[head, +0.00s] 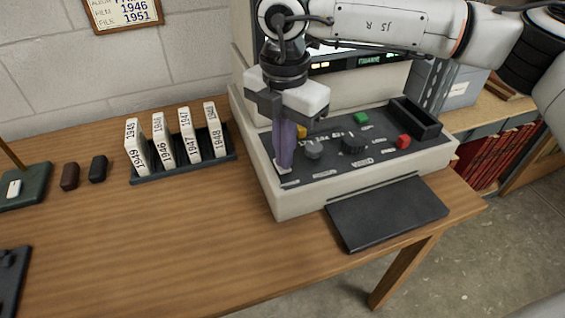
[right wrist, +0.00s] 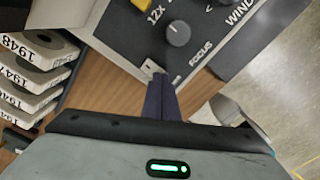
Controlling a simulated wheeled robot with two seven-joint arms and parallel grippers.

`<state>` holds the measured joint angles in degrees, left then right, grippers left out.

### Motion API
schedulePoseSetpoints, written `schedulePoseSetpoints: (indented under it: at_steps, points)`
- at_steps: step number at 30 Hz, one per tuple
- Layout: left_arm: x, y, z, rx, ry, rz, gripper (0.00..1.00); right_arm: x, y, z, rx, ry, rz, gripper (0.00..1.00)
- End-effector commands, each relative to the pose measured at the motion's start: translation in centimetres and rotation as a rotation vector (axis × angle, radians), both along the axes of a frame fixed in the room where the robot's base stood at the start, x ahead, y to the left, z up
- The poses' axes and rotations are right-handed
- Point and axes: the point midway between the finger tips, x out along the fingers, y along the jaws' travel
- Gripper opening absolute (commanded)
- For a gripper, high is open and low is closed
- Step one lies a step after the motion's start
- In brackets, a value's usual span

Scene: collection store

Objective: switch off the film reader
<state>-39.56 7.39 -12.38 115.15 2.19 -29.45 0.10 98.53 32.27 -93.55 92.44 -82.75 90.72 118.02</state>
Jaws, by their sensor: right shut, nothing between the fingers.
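The film reader (head: 265,180) is a cream machine with a dark sloping control panel on the wooden table. Its display strip (head: 370,58) shows green lettering and amber lights, so it looks lit. The panel carries a yellow button, a grey focus knob (head: 313,149), a dark knob (head: 353,143), a green button (head: 361,118) and a red button (head: 403,141). My right gripper (head: 283,166) is shut and empty, pointing down at the panel's front left corner. In the right wrist view its fingertips (right wrist: 160,83) are beside a small pale plate (right wrist: 150,67), partly hidden; I cannot tell contact.
A dark rack (head: 185,167) of white dated film boxes stands left of the reader. A black flat plate (head: 388,213) projects at the reader's front. Two small dark objects (head: 97,169) lie farther left. The table's front middle is clear.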

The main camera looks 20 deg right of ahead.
Motion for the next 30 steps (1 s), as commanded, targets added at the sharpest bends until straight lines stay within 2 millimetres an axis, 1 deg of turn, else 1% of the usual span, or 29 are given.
schedulePoseSetpoints:
  at_steps: [21, 26, 30]
  points:
    - [0.0, 0.0, -0.9, 0.0, -0.001, 0.0, 0.0, 0.0, 0.0, -1.2, -0.001, 0.001, 0.0, 0.0]
    - [0.0, 0.0, -0.7, 0.0, -0.001, 0.0, 0.0, 0.0, 0.0, -0.9, 0.0, 0.002, 0.0, 0.0]
    - [0.1, 0.0, -0.1, 0.0, -0.002, 0.0, 0.0, 0.0, 0.0, 0.1, 0.0, 0.001, -0.001, 0.0]
